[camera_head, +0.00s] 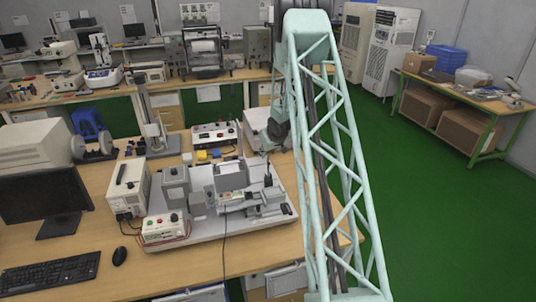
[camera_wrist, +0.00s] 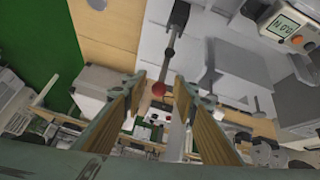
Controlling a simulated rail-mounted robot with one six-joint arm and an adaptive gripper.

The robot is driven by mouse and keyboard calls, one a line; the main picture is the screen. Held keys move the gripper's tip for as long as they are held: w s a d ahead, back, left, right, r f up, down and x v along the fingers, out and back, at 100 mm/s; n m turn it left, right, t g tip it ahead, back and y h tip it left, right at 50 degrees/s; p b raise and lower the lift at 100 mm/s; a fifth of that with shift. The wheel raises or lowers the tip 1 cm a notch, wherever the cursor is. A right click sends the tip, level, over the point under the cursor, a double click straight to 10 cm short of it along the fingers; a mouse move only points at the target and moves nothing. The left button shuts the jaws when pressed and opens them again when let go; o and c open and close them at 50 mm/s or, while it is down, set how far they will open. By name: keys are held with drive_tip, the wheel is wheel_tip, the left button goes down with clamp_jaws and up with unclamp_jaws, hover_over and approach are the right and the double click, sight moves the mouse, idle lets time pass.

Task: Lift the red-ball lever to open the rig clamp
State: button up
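In the wrist view, the red ball (camera_wrist: 158,89) sits at the end of a dark lever rod (camera_wrist: 171,52) that runs up the picture. My gripper (camera_wrist: 161,92) is open, with a finger on each side of the ball in the picture. Gaps show on both sides, so neither finger appears to touch it. I cannot tell how deep the ball lies between the fingertips. In the head view, the test rig (camera_head: 233,178) stands on a light base plate (camera_head: 200,232) on the wooden bench. The red ball cannot be made out there, and my arm hides much of the gripper.
A power box (camera_head: 128,188) and a small control box with buttons (camera_head: 165,229) stand left of the rig. Another instrument (camera_head: 214,135) stands behind it. A monitor (camera_head: 45,197), keyboard (camera_head: 50,273) and mouse (camera_head: 119,256) occupy the bench's left. Green floor lies clear to the right.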

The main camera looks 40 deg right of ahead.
drive_tip(key=v, duration=1)
drive_tip(key=shift+s+r, duration=0.2)
drive_tip(key=shift+r, duration=0.05)
idle(0.5)
drive_tip(key=s+a+r+b, duration=0.3)
drive_tip(key=a+r+b, duration=0.2)
drive_tip(key=a+r, duration=1)
drive_tip(key=s+a+r+g+b, duration=0.1)
drive_tip(key=s+a+r+b, duration=0.15)
drive_tip(key=s+a, duration=0.4)
drive_tip(key=s+a+r+b, duration=0.2)
drive_tip(key=s+a+r, duration=0.1)
drive_tip(key=a, duration=0.6)
drive_tip(key=s+a+r+n+y+b, duration=0.15)
drive_tip(key=s+a+b, duration=0.35)
drive_tip(key=s+a, duration=1.2)
drive_tip(key=s+a+f+n+y+b, duration=0.1)
drive_tip(key=s+a+f+b, duration=0.1)
drive_tip(key=s+a, duration=0.3)
drive_tip(key=s+a+f+n+g+y+b, duration=0.1)
drive_tip(key=s+a+f, duration=0.2)
drive_tip(key=s, duration=1)
drive_tip(key=a, duration=0.2)
drive_tip(key=shift+a+f+b, duration=0.15)
drive_tip(key=shift+a+b, duration=0.15)
drive_tip(key=shift+b, duration=0.1)
